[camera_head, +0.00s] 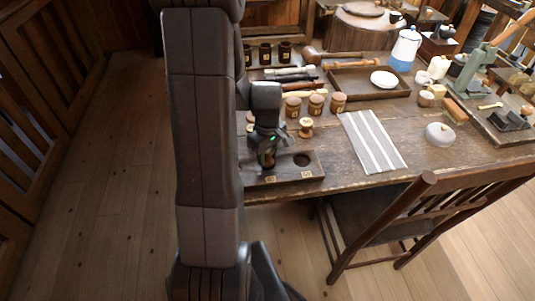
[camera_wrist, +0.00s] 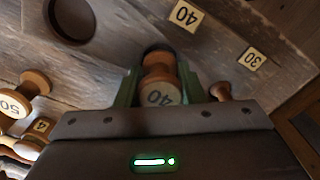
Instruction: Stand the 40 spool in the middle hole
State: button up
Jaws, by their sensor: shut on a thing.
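The 40 spool (camera_wrist: 162,94) is turned wood with a pale numbered end. My gripper (camera_head: 267,160) is shut on it, with a green finger on each side in the wrist view. Its far end is at the dark middle hole (camera_wrist: 157,48) by the 40 label (camera_wrist: 184,15); I cannot tell how deep it reaches. The dark board (camera_head: 312,168) has an empty, wider hole (camera_head: 302,160) to the right, which also shows in the wrist view (camera_wrist: 72,18). A smaller spool (camera_wrist: 221,91) shows beyond the right finger, near the 30 label (camera_wrist: 252,57).
The 50 spool (camera_wrist: 22,98) stands on the table, seen also in the head view (camera_head: 306,127). Several lidded wooden jars (camera_head: 316,104) stand behind it. A striped cloth (camera_head: 372,141) lies to the right, and a chair (camera_head: 400,220) stands at the table's front.

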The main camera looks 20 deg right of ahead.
jog(key=shift+f+b, duration=0.85)
jog(key=shift+f, duration=0.15)
dwell(0.7)
jog(key=o, duration=1.1)
jog(key=shift+s+f, duration=0.1)
jog(key=shift+s, duration=0.05)
jog(key=shift+c, duration=0.2)
jog(key=shift+c, duration=1.2)
jog(key=shift+o, duration=0.2)
jog(key=shift+a, duration=0.15)
